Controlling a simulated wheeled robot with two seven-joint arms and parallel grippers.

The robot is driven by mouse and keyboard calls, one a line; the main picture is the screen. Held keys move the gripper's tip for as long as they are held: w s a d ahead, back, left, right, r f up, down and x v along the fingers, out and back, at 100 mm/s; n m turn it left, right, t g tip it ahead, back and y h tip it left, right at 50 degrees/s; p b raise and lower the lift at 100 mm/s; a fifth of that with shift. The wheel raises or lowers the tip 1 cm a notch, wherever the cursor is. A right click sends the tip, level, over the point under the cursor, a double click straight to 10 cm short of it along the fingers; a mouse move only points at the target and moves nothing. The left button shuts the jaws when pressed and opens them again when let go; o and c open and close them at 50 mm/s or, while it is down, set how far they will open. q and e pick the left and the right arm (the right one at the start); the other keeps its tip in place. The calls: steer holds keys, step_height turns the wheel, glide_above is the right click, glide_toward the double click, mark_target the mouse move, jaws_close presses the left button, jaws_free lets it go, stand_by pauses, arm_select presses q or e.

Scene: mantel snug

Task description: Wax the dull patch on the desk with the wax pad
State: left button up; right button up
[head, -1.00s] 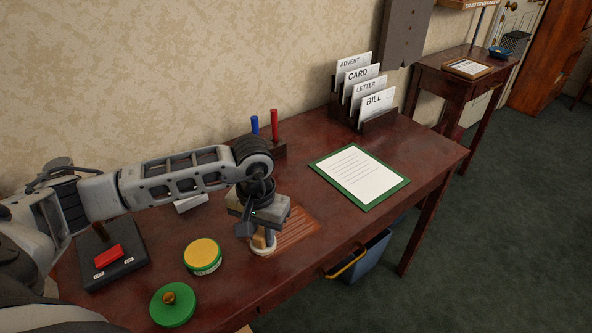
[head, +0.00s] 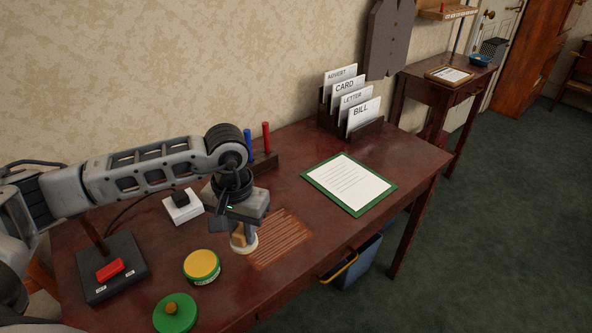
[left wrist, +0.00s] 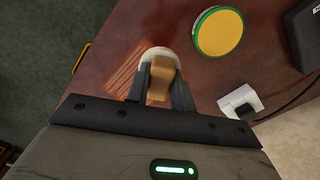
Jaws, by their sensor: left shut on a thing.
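My left gripper (head: 240,228) is shut on the wax pad (head: 244,247), which has a wooden grip and a pale round base. The pad is at the left edge of the dull patch (head: 282,240), a lighter, streaked area on the dark red desk (head: 240,290). In the left wrist view the wax pad (left wrist: 161,73) sits between the fingers, and the dull patch (left wrist: 123,68) shows beside it. I cannot tell whether the pad touches the desk. An open wax tin (head: 202,265) with yellow wax stands left of the pad. My right gripper is not in view.
A green lid (head: 175,313) lies near the front. A black box with a red switch (head: 110,270) and a white socket block (head: 183,206) stand left. A green-edged paper (head: 348,184), a letter rack (head: 352,125) and a pen stand (head: 264,160) occupy the right and back.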

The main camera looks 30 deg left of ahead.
arm_select(q)
steer(key=shift+r+p, duration=0.3)
steer(key=shift+r, duration=0.5)
stand_by(0.4)
